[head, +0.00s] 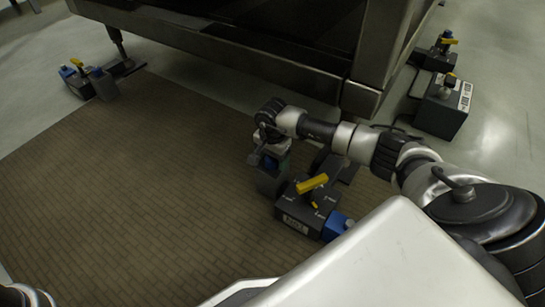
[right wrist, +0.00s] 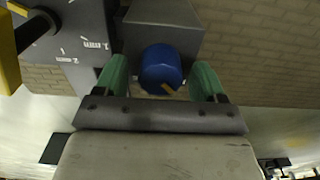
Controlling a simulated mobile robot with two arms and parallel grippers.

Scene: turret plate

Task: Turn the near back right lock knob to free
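A blue round lock knob (right wrist: 160,68) with a small yellow mark sits on a dark grey block (right wrist: 165,22) in the right wrist view. My right gripper (right wrist: 160,80) is open, with one green finger on each side of the knob. A narrow gap shows on both sides, so the fingers seem not to press on it. In the head view my right gripper (head: 266,160) is over the left end of the near lock unit, and it mostly hides the knob. The unit's dark box (head: 308,208) carries a yellow lever (head: 312,183). My left gripper does not show.
A blue block (head: 337,228) is at the unit's right end. A large dark metal frame (head: 240,55) stands behind my right arm. Other lock units stand at the far left (head: 85,82) and right (head: 443,108). The brown tiled floor mat (head: 130,190) is clear at left.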

